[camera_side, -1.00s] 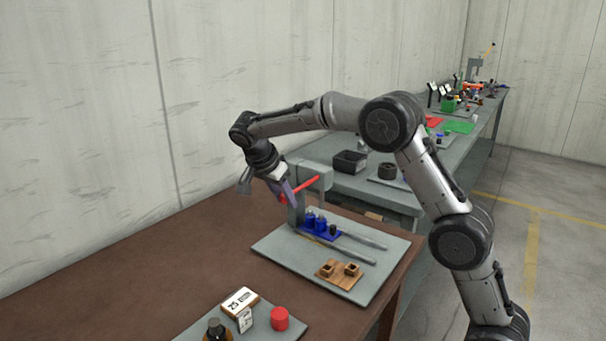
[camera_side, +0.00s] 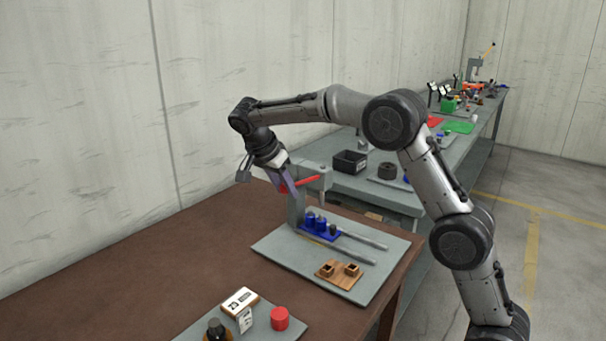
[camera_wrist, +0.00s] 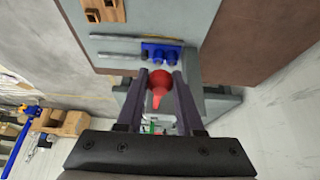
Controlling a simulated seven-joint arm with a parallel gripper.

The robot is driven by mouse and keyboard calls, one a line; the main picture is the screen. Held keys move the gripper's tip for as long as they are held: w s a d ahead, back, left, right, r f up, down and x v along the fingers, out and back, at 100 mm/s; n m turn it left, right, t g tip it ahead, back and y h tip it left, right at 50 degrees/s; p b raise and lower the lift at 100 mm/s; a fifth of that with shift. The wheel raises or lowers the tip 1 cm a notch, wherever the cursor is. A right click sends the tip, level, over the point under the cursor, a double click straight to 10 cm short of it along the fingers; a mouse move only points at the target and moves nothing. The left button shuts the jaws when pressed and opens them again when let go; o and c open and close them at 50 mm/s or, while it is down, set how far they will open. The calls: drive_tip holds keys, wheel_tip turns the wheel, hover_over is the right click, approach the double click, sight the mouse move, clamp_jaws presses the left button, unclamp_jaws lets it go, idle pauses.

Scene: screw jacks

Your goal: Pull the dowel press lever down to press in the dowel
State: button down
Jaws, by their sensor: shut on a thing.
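The dowel press (camera_side: 297,207) is a grey upright frame at the back left of a grey board (camera_side: 285,260). Its red lever (camera_side: 308,181) extends to the right, tilted slightly up, in the side view. In the wrist view the lever's red knob (camera_wrist: 161,78) sits between the two fingers. My gripper (camera_side: 290,190) is shut on the lever, beside the press head. The fingers also show in the wrist view (camera_wrist: 157,88). The dowel is not clearly visible; the press frame and gripper hide the spot below the head.
A blue holder (camera_side: 318,228) with dark blue pieces stands in front of the press, with metal rods (camera_side: 362,240) beside it. A wooden block (camera_side: 338,273) with two square sockets lies near the board's front. A red cylinder (camera_side: 280,318) and calendar block (camera_side: 240,301) stand nearer.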

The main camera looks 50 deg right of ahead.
drive_tip(key=shift+d+r, duration=0.2)
drive_tip(key=shift+r, duration=0.45)
drive_tip(key=shift+d+r, duration=0.15)
drive_tip(key=shift+r, duration=0.45)
drive_tip(key=c, duration=0.7)
unclamp_jaws()
drive_tip(key=shift+c, duration=0.2)
drive_tip(key=shift+r, duration=3.4)
drive_tip(key=shift+r, duration=0.1)
